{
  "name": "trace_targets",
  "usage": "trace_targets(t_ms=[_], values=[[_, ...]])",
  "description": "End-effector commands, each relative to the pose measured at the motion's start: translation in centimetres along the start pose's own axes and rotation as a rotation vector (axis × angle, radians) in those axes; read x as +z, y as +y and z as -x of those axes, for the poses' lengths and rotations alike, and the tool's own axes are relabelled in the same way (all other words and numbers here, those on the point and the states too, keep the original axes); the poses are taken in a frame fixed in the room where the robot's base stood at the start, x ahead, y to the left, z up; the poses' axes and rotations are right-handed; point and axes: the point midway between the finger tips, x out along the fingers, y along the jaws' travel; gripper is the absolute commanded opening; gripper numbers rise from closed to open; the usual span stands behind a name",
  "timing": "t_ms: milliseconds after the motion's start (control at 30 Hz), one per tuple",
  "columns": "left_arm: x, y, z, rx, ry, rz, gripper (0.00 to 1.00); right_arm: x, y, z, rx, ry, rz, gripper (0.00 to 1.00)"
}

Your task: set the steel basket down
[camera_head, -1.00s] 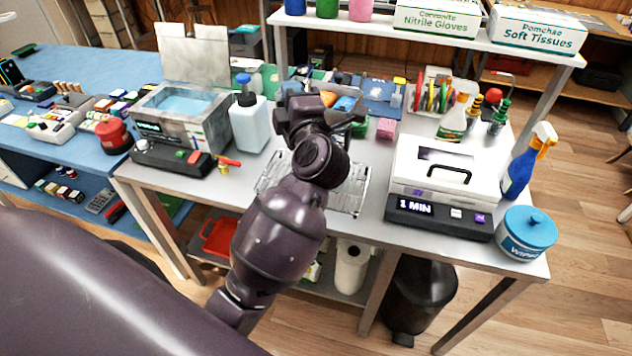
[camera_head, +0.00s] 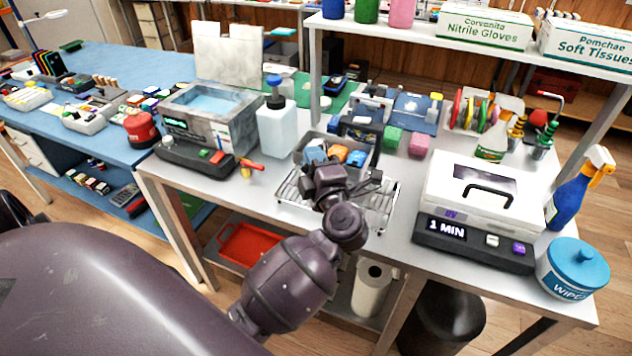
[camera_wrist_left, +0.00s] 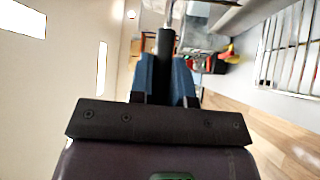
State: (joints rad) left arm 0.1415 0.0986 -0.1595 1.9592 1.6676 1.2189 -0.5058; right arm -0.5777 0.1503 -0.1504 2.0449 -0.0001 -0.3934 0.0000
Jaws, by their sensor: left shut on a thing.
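The steel basket (camera_head: 372,156) is a small grey open container with blue and orange pieces inside. It shows just beyond my left gripper (camera_head: 338,178), which hides its near side. It appears over the back part of a wire rack (camera_head: 384,207) on the grey table; I cannot tell whether it touches the rack. In the left wrist view my left gripper (camera_wrist_left: 164,88) is shut on a dark upright handle (camera_wrist_left: 165,48) with a steel rod above it. The rack shows at right there (camera_wrist_left: 292,50). My right gripper is not in view.
A water tank (camera_head: 215,133) and a white bottle (camera_head: 277,128) stand left of the rack. A white machine with a timer (camera_head: 475,215) stands to the right. Green (camera_head: 393,137) and pink (camera_head: 418,143) blocks lie behind. Bare tabletop shows around the rack.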

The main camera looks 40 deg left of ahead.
Motion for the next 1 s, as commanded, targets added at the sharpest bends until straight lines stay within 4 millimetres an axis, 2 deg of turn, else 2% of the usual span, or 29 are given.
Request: trace_targets(t_ms=[33,267,533,700,967,1000], values=[[0.1,-0.6,0.1,0.001,-0.001,-0.001,0.00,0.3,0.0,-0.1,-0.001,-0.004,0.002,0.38],[0.3,-1.7,0.3,0.001,-0.001,0.002,0.00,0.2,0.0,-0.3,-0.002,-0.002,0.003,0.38],[0.8,-5.2,0.7,0.000,-0.002,-0.002,0.00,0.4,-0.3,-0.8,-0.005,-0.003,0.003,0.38],[0.8,-5.2,0.8,0.001,0.000,0.004,0.00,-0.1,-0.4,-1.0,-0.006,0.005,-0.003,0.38],[0.8,-5.5,0.8,0.001,0.000,0.003,0.00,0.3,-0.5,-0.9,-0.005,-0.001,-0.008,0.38],[0.8,-5.6,0.8,0.000,-0.001,0.002,0.21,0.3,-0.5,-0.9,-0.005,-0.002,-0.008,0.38]])
